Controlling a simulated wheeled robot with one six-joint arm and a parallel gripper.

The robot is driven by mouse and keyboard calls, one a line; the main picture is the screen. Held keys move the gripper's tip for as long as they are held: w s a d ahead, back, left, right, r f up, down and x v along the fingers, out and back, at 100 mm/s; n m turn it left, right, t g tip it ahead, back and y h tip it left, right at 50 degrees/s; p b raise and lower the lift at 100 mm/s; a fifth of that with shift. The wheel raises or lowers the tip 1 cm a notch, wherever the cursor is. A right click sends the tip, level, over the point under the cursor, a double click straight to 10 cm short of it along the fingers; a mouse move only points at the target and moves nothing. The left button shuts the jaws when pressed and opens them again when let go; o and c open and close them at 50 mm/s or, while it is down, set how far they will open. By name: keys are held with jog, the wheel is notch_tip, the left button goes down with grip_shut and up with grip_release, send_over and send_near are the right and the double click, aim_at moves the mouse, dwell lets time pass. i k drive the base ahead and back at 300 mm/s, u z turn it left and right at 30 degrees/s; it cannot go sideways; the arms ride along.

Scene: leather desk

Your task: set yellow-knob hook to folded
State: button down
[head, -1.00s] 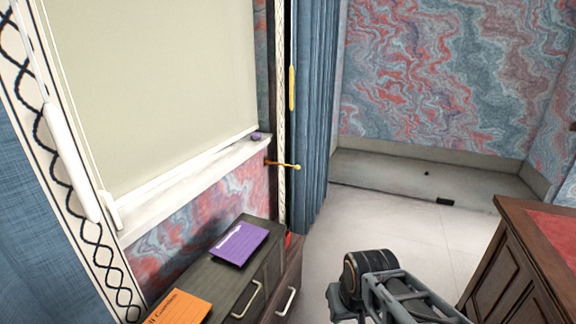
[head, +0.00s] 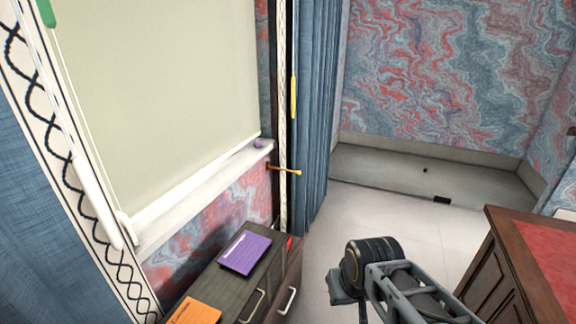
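The yellow-knob hook (head: 284,169) is a thin brass-coloured arm with a small yellow knob at its right end. It sticks out to the right from the wall beside the window, across the patterned trim strip, with its knob near the blue curtain's edge. It looks extended, not lying flat. Part of my arm shows at the bottom right, well below and right of the hook. My gripper's fingers are not in view.
A dark cabinet (head: 262,284) below the window carries a purple book (head: 244,253) and an orange book (head: 193,312). A blue curtain (head: 316,110) hangs right of the hook. A wooden desk (head: 508,262) stands at right. Pale floor (head: 400,225) between is clear.

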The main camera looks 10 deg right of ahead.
aim_at(298, 172)
jog(key=z, duration=1.1)
jog(key=i, duration=3)
jog(key=u, duration=3.15)
jog(key=i, duration=0.5)
jog(key=u, duration=0.05)
